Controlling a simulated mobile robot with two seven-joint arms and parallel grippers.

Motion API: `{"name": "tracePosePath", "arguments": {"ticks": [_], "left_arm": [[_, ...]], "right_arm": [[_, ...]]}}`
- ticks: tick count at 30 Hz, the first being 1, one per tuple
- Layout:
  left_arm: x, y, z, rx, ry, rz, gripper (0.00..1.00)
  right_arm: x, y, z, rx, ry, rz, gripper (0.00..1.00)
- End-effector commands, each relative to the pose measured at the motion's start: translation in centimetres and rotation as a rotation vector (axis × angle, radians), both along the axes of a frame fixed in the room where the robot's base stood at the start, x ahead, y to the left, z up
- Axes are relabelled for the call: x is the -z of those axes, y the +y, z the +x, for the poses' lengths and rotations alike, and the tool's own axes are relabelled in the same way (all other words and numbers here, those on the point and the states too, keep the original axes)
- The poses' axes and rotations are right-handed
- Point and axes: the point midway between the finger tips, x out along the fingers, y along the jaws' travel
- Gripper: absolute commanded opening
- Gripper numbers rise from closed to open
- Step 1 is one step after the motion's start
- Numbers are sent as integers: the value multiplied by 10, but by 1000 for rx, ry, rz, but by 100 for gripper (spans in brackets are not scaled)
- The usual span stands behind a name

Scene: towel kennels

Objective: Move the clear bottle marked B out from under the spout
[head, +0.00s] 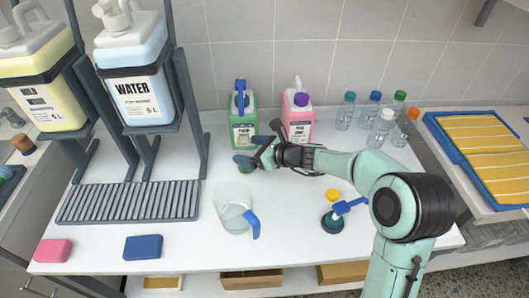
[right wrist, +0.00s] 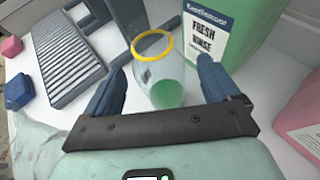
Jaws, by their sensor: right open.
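A clear bottle (right wrist: 160,72) with a yellow ring at its mouth and green liquid in its bottom stands beside the green jug (right wrist: 228,28), which is labelled "FRESH RINSE". No letter B is readable on it. My right gripper (head: 254,153) is open, with one blue finger on each side of the bottle in the right wrist view. In the head view the gripper mostly hides the bottle, with a little green (head: 245,168) showing below the fingers. The green jug has a blue pump top (head: 240,88) in the head view. My left gripper is not in view.
A pink jug (head: 299,118) stands right of the green one, with several capped bottles (head: 374,110) beyond. A clear pitcher (head: 232,207) stands in front. A grey drip grate (head: 128,202) lies left under the water container (head: 131,85). The front counter is partly clear.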

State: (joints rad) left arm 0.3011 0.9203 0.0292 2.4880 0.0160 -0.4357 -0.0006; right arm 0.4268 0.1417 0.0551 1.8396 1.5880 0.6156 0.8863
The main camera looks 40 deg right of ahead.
Motion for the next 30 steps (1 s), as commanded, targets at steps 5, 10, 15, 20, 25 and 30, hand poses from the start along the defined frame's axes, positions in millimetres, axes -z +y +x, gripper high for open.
{"name": "tracePosePath", "arguments": {"ticks": [5, 10, 15, 20, 25, 30], "left_arm": [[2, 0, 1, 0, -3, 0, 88], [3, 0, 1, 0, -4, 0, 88], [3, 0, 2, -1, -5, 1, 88], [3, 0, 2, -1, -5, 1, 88], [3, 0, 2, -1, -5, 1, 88], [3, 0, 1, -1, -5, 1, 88]], "right_arm": [[11, 10, 23, -2, 0, 0, 89], [15, 14, 33, -1, -1, 0, 89], [15, 15, 35, 0, -1, 0, 89], [15, 15, 35, 0, -1, 0, 89], [15, 15, 35, 0, 0, -1, 37], [15, 15, 35, 0, 0, -1, 31]]}}
